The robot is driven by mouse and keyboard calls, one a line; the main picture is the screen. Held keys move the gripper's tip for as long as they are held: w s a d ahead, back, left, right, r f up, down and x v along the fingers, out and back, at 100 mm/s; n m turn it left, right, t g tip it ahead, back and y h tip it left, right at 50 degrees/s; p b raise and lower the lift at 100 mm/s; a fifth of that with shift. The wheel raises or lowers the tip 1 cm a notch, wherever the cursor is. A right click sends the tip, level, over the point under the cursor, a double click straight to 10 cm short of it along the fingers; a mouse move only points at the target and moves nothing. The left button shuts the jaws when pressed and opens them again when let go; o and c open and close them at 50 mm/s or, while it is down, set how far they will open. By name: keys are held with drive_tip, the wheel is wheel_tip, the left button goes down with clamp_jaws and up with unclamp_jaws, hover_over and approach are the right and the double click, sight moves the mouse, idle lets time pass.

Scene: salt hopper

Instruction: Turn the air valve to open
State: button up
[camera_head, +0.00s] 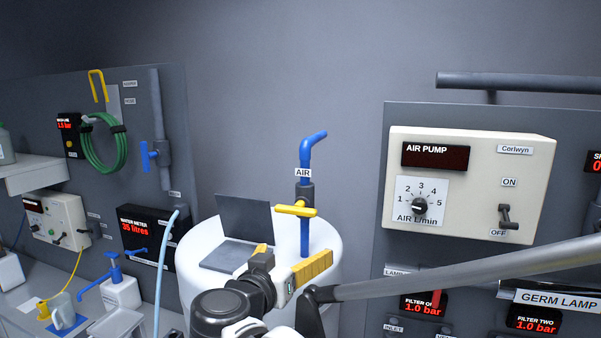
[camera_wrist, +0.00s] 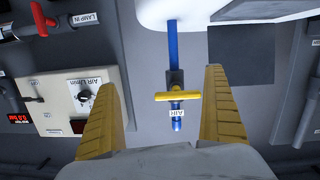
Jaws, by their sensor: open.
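The air valve has a yellow bar handle (camera_head: 296,210) on a dark body below the AIR label. Its blue pipe (camera_head: 305,238) runs upright and bends right at the top. The handle lies crosswise to the pipe. My gripper (camera_head: 297,254) is open and empty, in front of and below the handle. In the wrist view, which looks upside down, the handle (camera_wrist: 178,96) shows between the two yellow fingers (camera_wrist: 160,78), nearer the right one. The fingers appear apart from the handle.
A white round tank (camera_head: 195,265) stands behind my gripper, with a grey open hatch (camera_head: 245,222) on top. The air pump box (camera_head: 470,185) hangs on the right panel; its display is dark. The left panel carries a green hose (camera_head: 100,150) and a water meter (camera_head: 145,235).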

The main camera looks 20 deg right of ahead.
drive_tip(key=t+p, duration=0.2)
approach(294, 210)
drive_tip(key=shift+m+h, duration=0.3)
drive_tip(key=shift+m, duration=0.1)
drive_tip(key=x, duration=1.1)
drive_tip(key=shift+w+f+p, duration=0.15)
drive_tip(key=shift+p, duration=0.25)
drive_tip(key=shift+a, duration=0.1)
drive_tip(key=shift+c, duration=0.3)
drive_tip(key=c, duration=0.9)
